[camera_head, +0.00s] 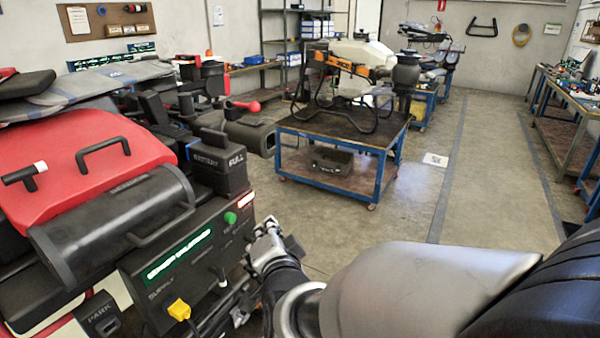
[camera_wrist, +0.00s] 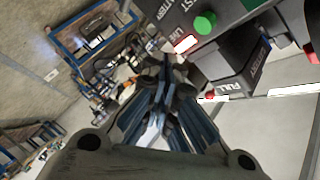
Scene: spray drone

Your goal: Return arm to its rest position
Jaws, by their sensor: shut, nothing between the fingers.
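My gripper (camera_head: 270,243) hangs in front of the right end of the dark control panel (camera_head: 165,270), at the end of my arm, which reaches in from the lower right. In the wrist view my gripper (camera_wrist: 165,85) has its fingers together with nothing held between them. The panel's green button (camera_head: 230,218) is up and left of the gripper in the head view and also shows at the top of the wrist view (camera_wrist: 204,22). I cannot tell the exact gap between gripper and panel.
A blue-framed cart (camera_head: 330,180) carries a white and orange drone (camera_head: 350,55). The floor (camera_head: 480,200) to the right is clear.

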